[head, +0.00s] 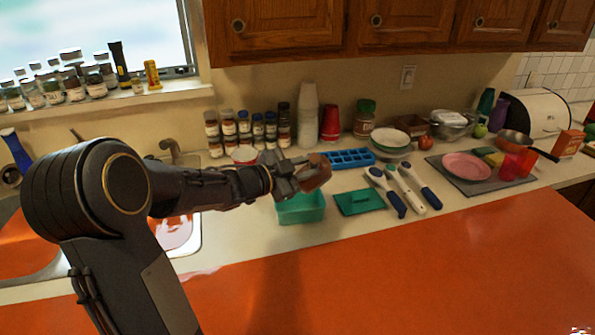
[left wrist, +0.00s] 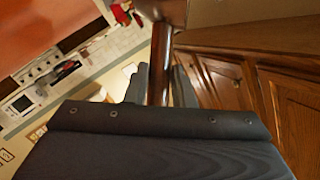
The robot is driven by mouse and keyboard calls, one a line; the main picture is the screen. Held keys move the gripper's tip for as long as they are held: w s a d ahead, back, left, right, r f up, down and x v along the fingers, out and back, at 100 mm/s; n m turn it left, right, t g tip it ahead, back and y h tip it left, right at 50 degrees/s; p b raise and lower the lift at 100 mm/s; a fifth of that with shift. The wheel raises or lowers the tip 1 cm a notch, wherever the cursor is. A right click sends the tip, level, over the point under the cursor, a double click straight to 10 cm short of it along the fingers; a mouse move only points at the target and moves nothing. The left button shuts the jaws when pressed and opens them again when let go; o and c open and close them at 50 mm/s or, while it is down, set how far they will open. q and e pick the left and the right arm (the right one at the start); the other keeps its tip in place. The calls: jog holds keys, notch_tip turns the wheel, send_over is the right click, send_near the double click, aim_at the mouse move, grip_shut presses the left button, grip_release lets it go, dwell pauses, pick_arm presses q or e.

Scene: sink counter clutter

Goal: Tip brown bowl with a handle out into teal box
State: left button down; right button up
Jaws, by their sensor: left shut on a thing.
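The brown bowl with a handle (head: 318,174) is in my left gripper (head: 298,177), above the right part of the teal box (head: 301,211) in the head view. The bowl looks tilted onto its side; what it holds is hidden. In the left wrist view the brown handle (left wrist: 160,62) runs between the two fingers of my left gripper (left wrist: 160,82), which is shut on it. The teal box stands on the counter with its top partly hidden behind the gripper. My right gripper is not in view.
A teal lid (head: 360,201) lies right of the box, with several brushes (head: 405,187) beyond it. A blue ice tray (head: 346,159), white cups (head: 307,115) and spice jars (head: 228,130) stand behind. The orange front area (head: 400,280) is clear.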

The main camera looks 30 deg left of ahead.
pick_arm(q)
jog(key=d+f+m+y+b, duration=0.1)
jog(key=d+f+m+b, duration=0.2)
jog(key=f+b, duration=0.3)
jog(key=s+d+f+m+y+b, duration=0.1)
jog(key=f+m+b, duration=0.5)
jog(key=b, duration=1)
jog(key=shift+d+f+m+y, duration=0.3)
jog(key=shift+d+f+y, duration=0.3)
jog(key=shift+d, duration=0.35)
jog(key=shift+s+r, duration=0.1)
